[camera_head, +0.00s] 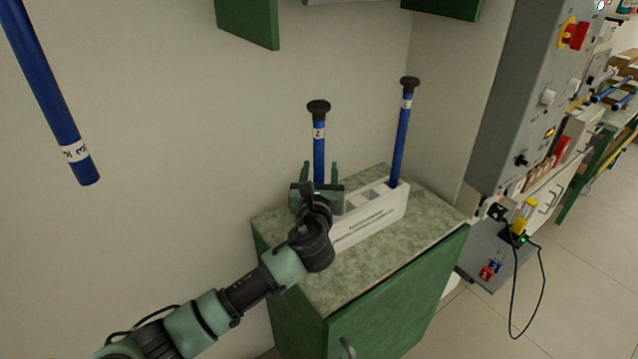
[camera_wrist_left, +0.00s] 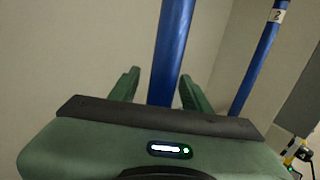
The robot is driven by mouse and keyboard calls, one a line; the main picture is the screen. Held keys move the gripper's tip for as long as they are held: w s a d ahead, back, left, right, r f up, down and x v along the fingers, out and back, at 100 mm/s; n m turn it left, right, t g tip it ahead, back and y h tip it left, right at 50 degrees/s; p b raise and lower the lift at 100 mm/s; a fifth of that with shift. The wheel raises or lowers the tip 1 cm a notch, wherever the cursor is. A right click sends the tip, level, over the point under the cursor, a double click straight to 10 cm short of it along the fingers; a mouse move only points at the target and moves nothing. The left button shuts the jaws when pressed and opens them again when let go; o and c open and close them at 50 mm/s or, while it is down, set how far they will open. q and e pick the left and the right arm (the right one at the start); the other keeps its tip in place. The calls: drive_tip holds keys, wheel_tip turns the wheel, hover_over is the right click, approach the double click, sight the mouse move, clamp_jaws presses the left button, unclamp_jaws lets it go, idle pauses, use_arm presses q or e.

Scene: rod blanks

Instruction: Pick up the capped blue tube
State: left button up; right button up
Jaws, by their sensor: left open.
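Two blue tubes with black caps stand upright in a white rack with square openings (camera_head: 372,219). The left capped tube (camera_head: 319,150) carries a white label under its cap; the right capped tube (camera_head: 401,140) stands at the rack's far right end. My left gripper (camera_head: 320,173) is open, with its green fingers on either side of the left tube in the head view. In the left wrist view this tube (camera_wrist_left: 174,45) passes between the fingers (camera_wrist_left: 159,84), and the right tube (camera_wrist_left: 257,60) stands apart at right. The left tube's lower end is hidden behind my gripper. My right gripper is out of view.
The rack stands on a green cabinet with a speckled top (camera_head: 345,287). Another blue tube with a white label (camera_head: 52,95) hangs into view at upper left, its top cut off. A grey control panel (camera_head: 530,85) stands at right.

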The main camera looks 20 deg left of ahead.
sight(321, 129)
use_arm(q)
clamp_jaws()
drive_tip(key=shift+r, duration=0.1)
drive_tip(key=shift+s+d+r+b, duration=0.1)
drive_tip(key=shift+s+r+b, duration=0.05)
drive_tip(key=shift+r+b, duration=0.15)
wheel_tip(321, 129, up, 10)
drive_tip(key=shift+r, duration=0.15)
drive_tip(key=s+d+b, duration=0.4)
drive_tip(key=s+d, duration=0.8)
drive_tip(key=d, duration=0.3)
drive_tip(key=shift+d+r, duration=0.25)
